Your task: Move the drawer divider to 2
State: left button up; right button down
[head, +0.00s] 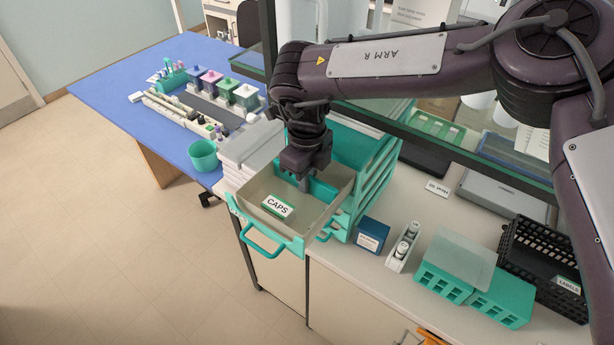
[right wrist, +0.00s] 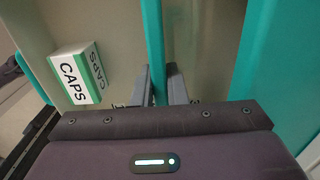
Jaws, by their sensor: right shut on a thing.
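The teal drawer divider (head: 323,191) stands across the open drawer (head: 258,228); it also shows as an upright teal strip in the right wrist view (right wrist: 153,40). My right gripper (head: 304,181) reaches down into the drawer, and in the right wrist view its fingers (right wrist: 161,88) are shut on the divider, one on each side. A white and green CAPS box (head: 277,206) lies in the drawer on the front side of the divider; it also shows in the right wrist view (right wrist: 76,76). A small dark mark beside the fingers is too hidden to read. My left gripper is not in view.
The drawer sticks out from a teal drawer cabinet (head: 375,160) on the counter. A blue box (head: 371,236), a vial holder (head: 402,248) and teal racks (head: 470,277) stand right of it. A teal cup (head: 203,156) is on the blue bench (head: 120,85) at left.

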jog(key=shift+w+r, duration=0.1)
jog(key=shift+w, duration=0.05)
jog(key=shift+w+d, duration=0.25)
jog(key=c, duration=1.5)
grip_release()
jog(key=shift+s+a, duration=0.1)
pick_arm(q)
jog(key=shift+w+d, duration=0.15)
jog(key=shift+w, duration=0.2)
pick_arm(e)
jog(key=shift+o, duration=0.3)
jog(key=shift+a, duration=0.1)
